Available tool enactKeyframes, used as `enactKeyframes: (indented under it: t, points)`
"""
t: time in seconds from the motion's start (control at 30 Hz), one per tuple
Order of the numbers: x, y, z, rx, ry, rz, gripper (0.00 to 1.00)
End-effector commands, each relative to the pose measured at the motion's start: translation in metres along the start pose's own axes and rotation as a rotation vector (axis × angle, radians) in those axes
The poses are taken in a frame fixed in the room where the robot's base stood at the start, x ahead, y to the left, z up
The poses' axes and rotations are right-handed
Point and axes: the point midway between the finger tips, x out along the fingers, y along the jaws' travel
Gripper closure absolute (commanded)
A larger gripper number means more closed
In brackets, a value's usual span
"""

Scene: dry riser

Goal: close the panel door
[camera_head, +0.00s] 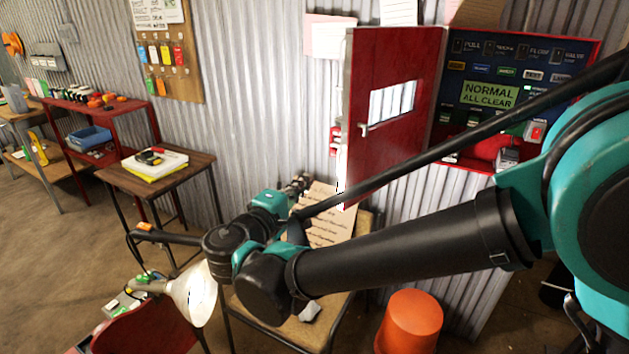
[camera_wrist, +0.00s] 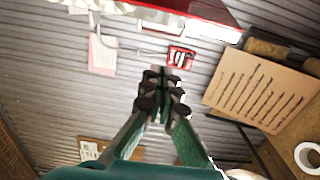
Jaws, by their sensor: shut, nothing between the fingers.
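The red panel door (camera_head: 395,85) stands open in the head view, swung out to the left of the dark blue control panel (camera_head: 505,72). It has a slotted window and a small handle (camera_head: 364,128) near its free left edge. My gripper (camera_head: 300,183) is below and left of the door, apart from it, in front of the corrugated wall. In the wrist view my gripper (camera_wrist: 160,88) has its fingers together with nothing between them. A red edge of the door (camera_wrist: 205,8) shows at the top of that view, beyond the fingertips.
A small table (camera_head: 285,330) with a written card (camera_head: 325,225) stands below my gripper. A lamp (camera_head: 195,292) is at its left, an orange bucket (camera_head: 408,325) at its right. A side table (camera_head: 185,170) and a red shelf (camera_head: 105,110) line the wall at left.

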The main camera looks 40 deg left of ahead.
Motion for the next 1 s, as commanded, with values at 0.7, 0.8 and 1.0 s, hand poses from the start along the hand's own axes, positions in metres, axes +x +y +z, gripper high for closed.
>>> enactKeyframes:
  t: [0.7, 0.8, 1.0]
  points:
    - [0.072, 0.0, 0.033, 0.0, -0.001, -0.001, 1.0]
    - [0.071, 0.0, 0.037, 0.0, -0.001, -0.001, 1.0]
    - [0.07, 0.0, 0.039, 0.0, -0.001, -0.001, 1.0]
